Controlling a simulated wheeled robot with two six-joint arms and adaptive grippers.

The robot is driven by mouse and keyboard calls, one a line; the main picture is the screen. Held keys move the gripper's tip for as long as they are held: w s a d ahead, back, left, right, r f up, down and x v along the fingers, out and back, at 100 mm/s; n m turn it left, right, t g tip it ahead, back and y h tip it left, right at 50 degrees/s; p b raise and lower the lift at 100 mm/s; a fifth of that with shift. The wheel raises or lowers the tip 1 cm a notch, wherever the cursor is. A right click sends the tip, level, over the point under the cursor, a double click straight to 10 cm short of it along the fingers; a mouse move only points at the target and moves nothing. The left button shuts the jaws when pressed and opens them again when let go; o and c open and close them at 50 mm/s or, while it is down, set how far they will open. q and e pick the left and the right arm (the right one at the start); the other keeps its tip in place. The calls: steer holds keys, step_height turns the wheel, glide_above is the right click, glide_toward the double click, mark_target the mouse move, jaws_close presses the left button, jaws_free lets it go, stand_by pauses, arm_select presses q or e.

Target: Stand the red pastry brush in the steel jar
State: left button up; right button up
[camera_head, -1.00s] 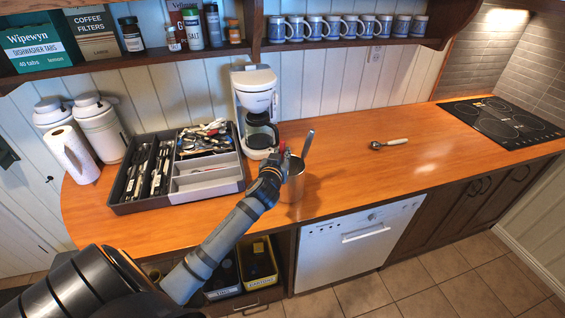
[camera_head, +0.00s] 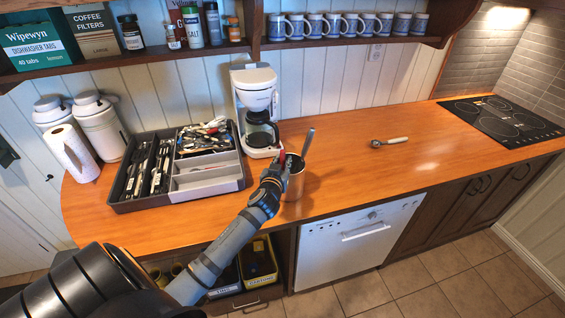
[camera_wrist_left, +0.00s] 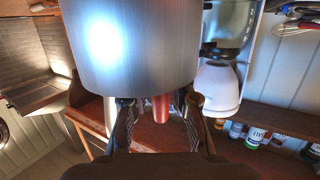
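The steel jar (camera_head: 296,182) stands on the counter near its front edge, and it fills the upper part of the left wrist view (camera_wrist_left: 140,45), which looks upside down. The red pastry brush (camera_head: 282,157) shows as a short red piece at the jar's rim. In the left wrist view its red end (camera_wrist_left: 160,108) sticks out past the rim, its lower part hidden by the jar. My left gripper (camera_head: 274,174) is beside the jar on its near left. Its fingers (camera_wrist_left: 158,108) are spread, with gaps on both sides of the red end. My right gripper is not in view.
A grey utensil (camera_head: 308,142) leans in the jar. The utensil tray (camera_head: 122,206) lies to the left, the coffee maker (camera_head: 256,100) behind. A scoop-like tool with a pale handle (camera_head: 390,141) lies to the right, where the counter is mostly clear.

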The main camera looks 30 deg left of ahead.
arm_select(q)
steer(key=shift+r, duration=0.15)
steer(key=shift+s+d, duration=0.1)
steer(key=shift+s, duration=0.2)
steer(key=b+v, duration=0.2)
steer(key=v, duration=0.9)
steer(key=shift+r, duration=0.2)
steer(key=shift+s+f, duration=0.1)
steer(key=shift+s, duration=0.05)
